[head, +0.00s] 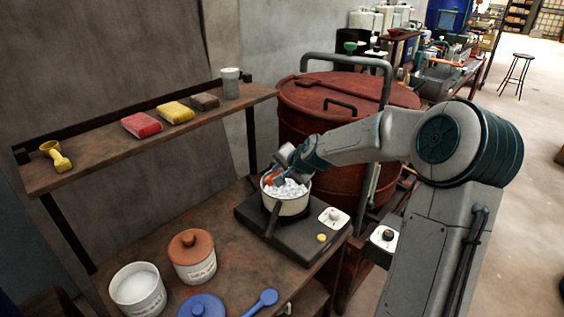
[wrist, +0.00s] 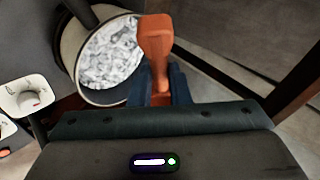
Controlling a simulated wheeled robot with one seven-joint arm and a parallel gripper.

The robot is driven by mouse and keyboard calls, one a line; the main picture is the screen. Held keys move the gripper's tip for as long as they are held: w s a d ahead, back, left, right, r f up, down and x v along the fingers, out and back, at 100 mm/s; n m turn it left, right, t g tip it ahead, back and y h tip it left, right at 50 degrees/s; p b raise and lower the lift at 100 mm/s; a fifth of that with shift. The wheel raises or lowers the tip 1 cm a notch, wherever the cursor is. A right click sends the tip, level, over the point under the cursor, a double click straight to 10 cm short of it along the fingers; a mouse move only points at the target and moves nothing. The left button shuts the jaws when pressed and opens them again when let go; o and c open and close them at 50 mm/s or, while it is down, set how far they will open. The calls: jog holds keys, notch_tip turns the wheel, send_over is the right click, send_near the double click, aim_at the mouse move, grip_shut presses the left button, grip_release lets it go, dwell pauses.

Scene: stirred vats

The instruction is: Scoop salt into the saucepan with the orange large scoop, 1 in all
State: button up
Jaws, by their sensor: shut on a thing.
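The saucepan (head: 287,203) is cream with a dark handle and stands on a black hotplate. It holds a heap of white and pale grey lumps, and its inside also shows in the wrist view (wrist: 84,88). My gripper (wrist: 160,92) is shut on the orange large scoop (wrist: 157,45), right at the pan's rim. In the head view the orange scoop (head: 270,175) shows only in part beside my gripper. The scoop's bowl is hidden, so I cannot tell what it holds. An open white tub (head: 138,296) of white grains stands at the table's front left; its label is unreadable.
A lidded brown-topped jar (head: 194,262), a blue lid (head: 201,306) and a blue scoop (head: 262,300) are on the table (head: 232,236). The hotplate (head: 300,240) has a knob box (head: 334,219). A red drum (head: 330,110) stands behind.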

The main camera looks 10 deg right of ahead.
jog(key=shift+w+a+r+g+h+p, duration=0.1)
jog(key=shift+a+r+g+h+p, duration=0.2)
jog(key=shift+p, duration=0.6)
jog(key=shift+d+p, duration=0.1)
jog(key=shift+p, duration=0.2)
jog(key=shift+w+r+n+g+h+p, duration=0.1)
jog(key=shift+n+g+h+p, duration=0.2)
jog(key=shift+g+h+p, duration=0.4)
jog(key=shift+w+a+n+g+h+p, duration=0.1)
jog(key=shift+a+n+g+h+p, duration=0.2)
jog(key=shift+h, duration=0.35)
jog(key=shift+w+a+n+g+h+p, duration=0.1)
jog(key=shift+g+h+p, duration=0.2)
jog(key=shift+g+h, duration=0.3)
jog(key=shift+w+g+h+p, duration=0.1)
jog(key=shift+g+h+p, duration=0.5)
jog(key=shift+h, duration=0.35)
